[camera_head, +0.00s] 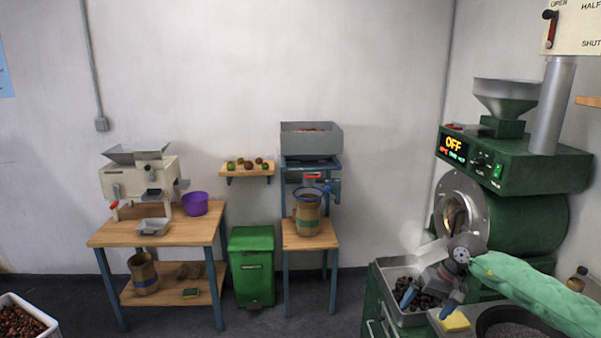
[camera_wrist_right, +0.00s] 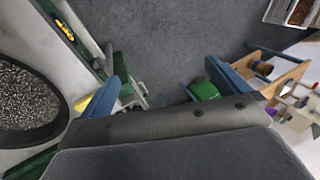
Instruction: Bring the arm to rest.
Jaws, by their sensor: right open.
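My right arm, in a green sleeve, comes in from the lower right in the head view. Its gripper (camera_head: 429,299) is open with blue-tipped fingers apart. It hangs over or just in front of the metal tray (camera_head: 408,318) of dark chestnuts beside the green roaster (camera_head: 515,225). I see nothing held between the fingers. In the right wrist view the two blue fingers of the right gripper (camera_wrist_right: 168,78) stand wide apart, with grey floor showing between them. My left gripper is not in view.
A yellow sponge (camera_head: 455,322) and a round dark pan (camera_head: 490,318) lie near my right arm. The floor between is clear.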

